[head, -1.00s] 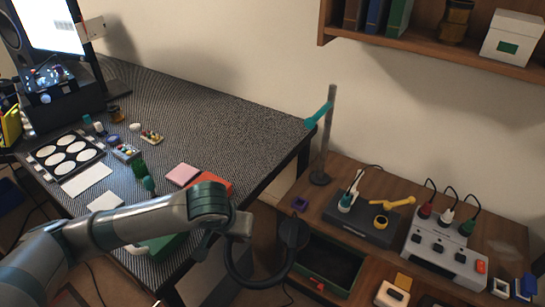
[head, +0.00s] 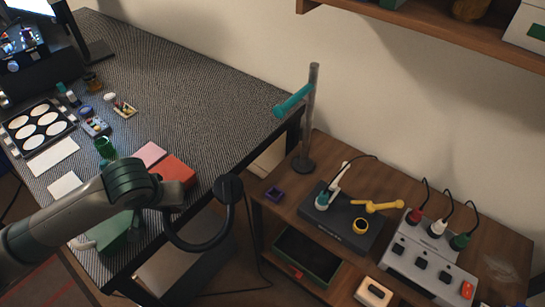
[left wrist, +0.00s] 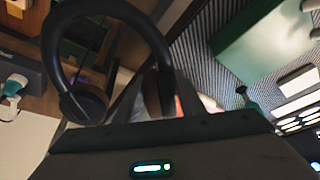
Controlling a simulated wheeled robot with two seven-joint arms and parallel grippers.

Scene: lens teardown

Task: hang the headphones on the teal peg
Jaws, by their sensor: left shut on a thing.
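The teal peg (head: 293,101) sticks out to the left, tilted, from the upper part of a grey upright post (head: 311,120). The black headphones (head: 229,189) hang below my left gripper (head: 178,188), with the band curving downward. The gripper is shut on them, but the exact grip point is hard to see. They are left of and lower in the picture than the peg, apart from it. In the left wrist view the headphones' band (left wrist: 101,8) arches at the top, with one dark ear cup (left wrist: 86,103) beneath it. My right gripper is not in view.
The post's round base stands on a wooden cabinet (head: 262,213), beside a dark box (head: 345,225) with a yellow arm and a grey power unit (head: 430,258). The patterned desk (head: 200,90) holds a red box (head: 174,171). A wall shelf (head: 430,40) is above right.

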